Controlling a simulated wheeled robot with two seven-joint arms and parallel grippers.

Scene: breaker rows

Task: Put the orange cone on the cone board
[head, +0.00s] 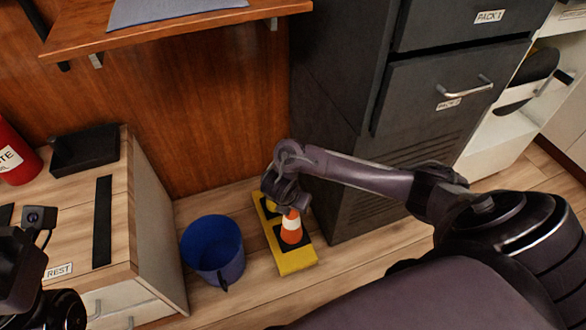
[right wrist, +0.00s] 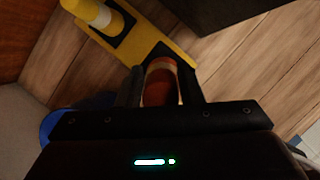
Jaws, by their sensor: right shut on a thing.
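The orange cone (head: 291,230) has a white band and stands upright at the near black pad of the yellow cone board (head: 297,262). I cannot tell whether its base touches the pad. My right gripper (head: 289,207) is shut on its top from above. In the right wrist view the orange cone (right wrist: 160,85) sits between the two fingers, over the yellow board (right wrist: 165,45). A yellow cone (head: 269,204) stands on the board's far pad, partly hidden by my gripper; it also shows in the wrist view (right wrist: 95,14). My left gripper (head: 30,265) is partly in view at lower left, its fingertips unclear.
A blue bucket (head: 213,248) stands on the floor just left of the board. A dark cabinet (head: 345,120) rises close on the right. A wooden-topped unit (head: 75,195) with a black box (head: 85,150) and a red container (head: 15,155) is at left. A shelf (head: 170,30) overhangs behind.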

